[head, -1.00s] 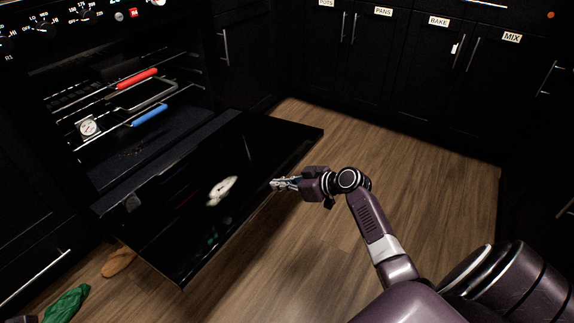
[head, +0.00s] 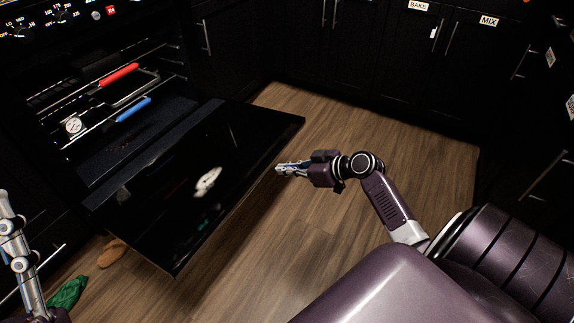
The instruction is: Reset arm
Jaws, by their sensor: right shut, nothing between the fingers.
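My right gripper (head: 281,169) is shut and empty, pointing left over the wood floor, just off the right edge of the open oven door. My right arm (head: 385,205) reaches in from the lower right, bent at the elbow. Part of my left arm (head: 18,250) shows at the far left edge; its fingertips cannot be clearly made out. The oven door (head: 150,225) hangs open and flat, with a pale spot or reflection on it.
Inside the oven are racks with a red grip (head: 119,75), a blue grip (head: 133,110) and a round dial thermometer (head: 74,126). A green cloth (head: 68,292) and a brown item (head: 111,252) lie on the floor at the lower left. Dark cabinets (head: 380,60) line the back.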

